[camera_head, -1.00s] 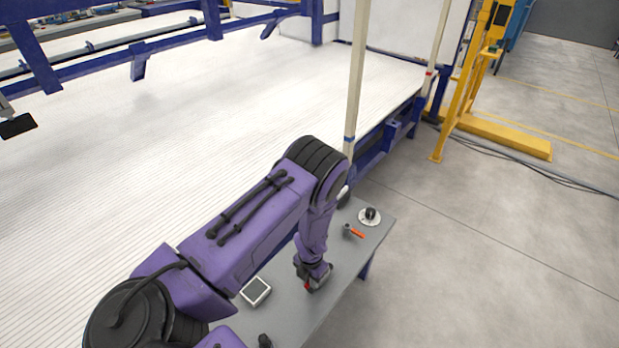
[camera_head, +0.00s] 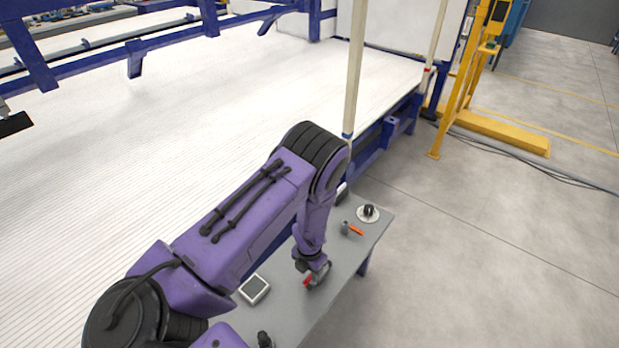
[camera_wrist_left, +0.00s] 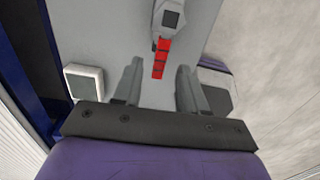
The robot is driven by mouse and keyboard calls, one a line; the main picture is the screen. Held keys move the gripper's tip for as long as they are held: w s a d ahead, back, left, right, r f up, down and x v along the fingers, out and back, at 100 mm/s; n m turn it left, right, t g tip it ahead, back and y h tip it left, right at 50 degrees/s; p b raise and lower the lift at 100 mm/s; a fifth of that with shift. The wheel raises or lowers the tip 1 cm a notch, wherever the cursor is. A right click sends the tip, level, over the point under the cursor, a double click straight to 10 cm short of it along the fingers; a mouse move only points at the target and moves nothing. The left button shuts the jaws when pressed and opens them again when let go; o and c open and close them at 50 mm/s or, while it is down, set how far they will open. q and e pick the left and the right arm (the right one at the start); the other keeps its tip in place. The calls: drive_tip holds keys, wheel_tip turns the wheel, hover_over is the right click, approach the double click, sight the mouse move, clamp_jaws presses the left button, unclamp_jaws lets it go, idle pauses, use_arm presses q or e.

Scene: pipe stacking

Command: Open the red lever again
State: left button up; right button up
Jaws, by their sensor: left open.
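The red lever (camera_wrist_left: 160,58) shows in the left wrist view, attached to a grey fitting with a dark square top (camera_wrist_left: 170,18). My left gripper (camera_wrist_left: 158,70) is open, with one finger on each side of the lever's near end and visible gaps to both. In the head view my left gripper (camera_head: 319,271) is low over the grey table, and a red part (camera_head: 308,280) shows beside it. The fitting is mostly hidden there by the gripper. I cannot tell the height between fingers and lever.
The grey table (camera_head: 290,312) also holds a white-rimmed box (camera_head: 255,289), a grey piece with an orange-red handle (camera_head: 355,229) and a white disc with a black knob (camera_head: 368,214). A pale post (camera_head: 355,70) stands behind. Open floor lies right.

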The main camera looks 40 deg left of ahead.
sight(309, 278)
use_arm(q)
wheel_tip(309, 278, up, 8)
drive_tip(key=shift+r, duration=0.1)
idle(0.5)
